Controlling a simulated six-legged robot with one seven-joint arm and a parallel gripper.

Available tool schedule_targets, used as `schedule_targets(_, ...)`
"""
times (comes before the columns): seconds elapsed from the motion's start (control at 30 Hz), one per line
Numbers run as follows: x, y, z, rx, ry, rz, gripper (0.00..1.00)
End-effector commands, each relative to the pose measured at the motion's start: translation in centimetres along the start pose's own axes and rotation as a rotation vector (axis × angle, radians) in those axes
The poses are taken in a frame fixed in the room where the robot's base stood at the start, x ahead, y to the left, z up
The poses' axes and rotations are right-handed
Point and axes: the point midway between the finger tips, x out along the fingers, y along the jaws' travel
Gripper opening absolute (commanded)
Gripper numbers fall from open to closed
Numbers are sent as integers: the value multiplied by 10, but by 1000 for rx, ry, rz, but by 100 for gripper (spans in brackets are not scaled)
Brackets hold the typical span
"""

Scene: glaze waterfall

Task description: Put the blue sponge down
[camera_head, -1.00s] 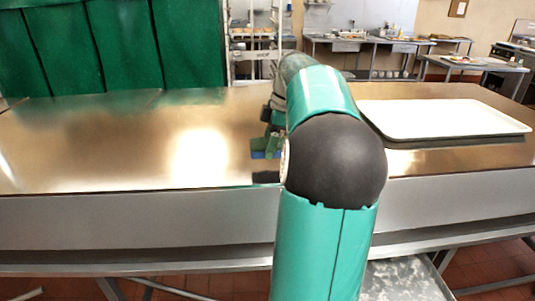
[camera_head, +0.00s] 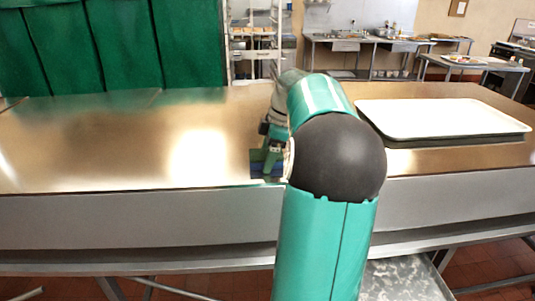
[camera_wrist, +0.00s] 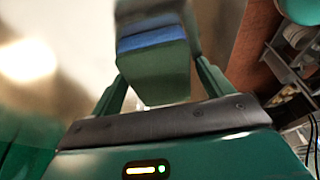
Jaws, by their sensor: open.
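The blue sponge (camera_head: 257,170) is at the near edge of the metal counter, low against the surface and partly hidden by my gripper and arm. My gripper (camera_head: 268,160) points down over it, with its green fingers on either side. In the wrist view, the blue of the sponge (camera_wrist: 158,38) shows as a band beyond a green block between the spread fingers. My gripper (camera_wrist: 160,85) is open around the sponge; whether a finger still touches it I cannot tell.
The metal counter (camera_head: 100,140) is bare to the left, with bright glare. A white tray (camera_head: 440,118) lies on the counter to the right of my arm. The counter's front edge runs just below the sponge.

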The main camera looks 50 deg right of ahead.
Motion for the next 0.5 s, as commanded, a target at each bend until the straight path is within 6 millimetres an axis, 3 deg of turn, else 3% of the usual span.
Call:
schedule_targets(0.27, -14, 1, -1, 0, -1, 3, 80)
schedule_targets(0.5, -63, 1, -1, -1, -1, 5, 80)
